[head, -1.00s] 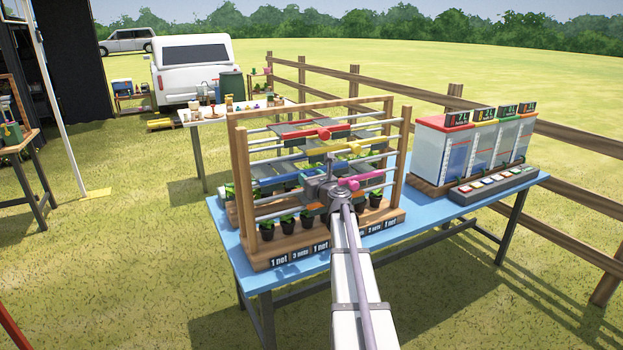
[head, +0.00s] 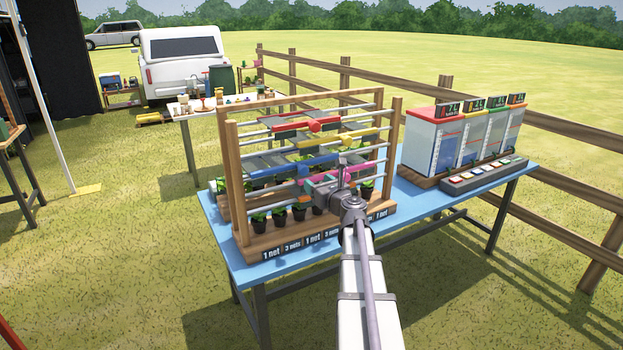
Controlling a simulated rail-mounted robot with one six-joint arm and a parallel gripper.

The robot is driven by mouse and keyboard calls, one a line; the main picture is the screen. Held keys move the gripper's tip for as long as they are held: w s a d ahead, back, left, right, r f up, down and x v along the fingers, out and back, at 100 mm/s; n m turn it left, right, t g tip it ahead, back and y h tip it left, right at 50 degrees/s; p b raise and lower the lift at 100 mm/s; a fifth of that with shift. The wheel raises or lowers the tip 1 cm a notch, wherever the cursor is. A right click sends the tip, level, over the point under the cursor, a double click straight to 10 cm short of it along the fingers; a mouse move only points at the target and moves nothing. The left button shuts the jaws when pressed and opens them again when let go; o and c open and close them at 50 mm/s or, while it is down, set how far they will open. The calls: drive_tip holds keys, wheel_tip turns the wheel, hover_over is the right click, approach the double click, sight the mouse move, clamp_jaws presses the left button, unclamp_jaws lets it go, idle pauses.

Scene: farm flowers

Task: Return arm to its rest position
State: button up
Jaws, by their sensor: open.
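My arm reaches up from the bottom of the head view toward the wooden rack (head: 236,190) on the blue table (head: 243,273). My gripper (head: 308,182) is open, in front of the rack's lower right part, pointing left. It overlaps the lower rails in the picture, and I cannot tell whether it touches anything.
Clear tanks with coloured lids (head: 425,113) and a button panel (head: 487,175) stand at the table's right end. A wooden fence (head: 567,185) runs behind. A white table (head: 193,115) with small items stands farther back. Open grass (head: 130,260) lies to the left.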

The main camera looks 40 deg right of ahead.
idle(0.3)
drive_tip(key=s+a+f+n+g+y, duration=0.4)
drive_tip(key=a+f+n+g, duration=0.25)
drive_tip(key=a+n, duration=0.55)
drive_tip(key=s+a+f+n+g+y, duration=0.4)
drive_tip(key=a+f+n, duration=0.45)
drive_tip(key=n, duration=0.65)
drive_tip(key=s+a+f+n+g+h, duration=0.1)
drive_tip(key=s+a+n+g+h, duration=0.1)
drive_tip(key=s+a+n, duration=0.3)
drive_tip(key=s+a+n+g+h, duration=0.3)
drive_tip(key=s+a+n+g, duration=0.2)
drive_tip(key=a, duration=0.9)
drive_tip(key=shift+s+a+f+n, duration=0.2)
drive_tip(key=shift+f+n, duration=0.2)
